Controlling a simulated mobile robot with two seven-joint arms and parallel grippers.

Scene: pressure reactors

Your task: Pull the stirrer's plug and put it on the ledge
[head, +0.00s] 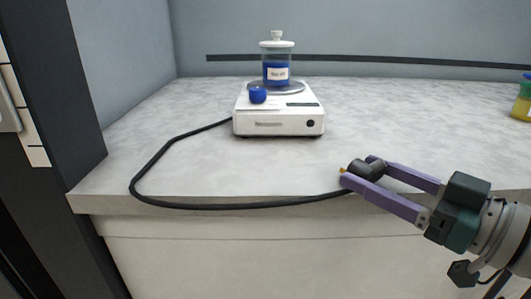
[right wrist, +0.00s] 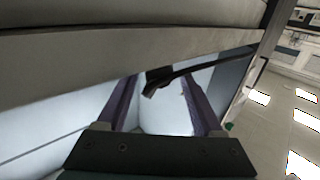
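The stirrer (head: 279,122) is a white box on the pale worktop, with a blue knob-like piece (head: 258,96) and a lidded jar of blue liquid (head: 277,68) on top. Its black cable (head: 165,150) loops left, then runs right along the worktop's front edge. It leads to the dark plug (head: 366,169), between the tips of my right gripper (head: 363,172). The plug is out of any visible socket. In the right wrist view the plug (right wrist: 158,80) is between the purple fingers, which stand apart with it there. My left gripper is out of view. No ledge is clearly identifiable.
The worktop (head: 420,130) is clear around the stirrer and toward the right. A dark strip (head: 400,60) runs along the back wall. A yellow container (head: 523,100) is cut off at the right edge. A dark upright frame (head: 60,90) stands at the left.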

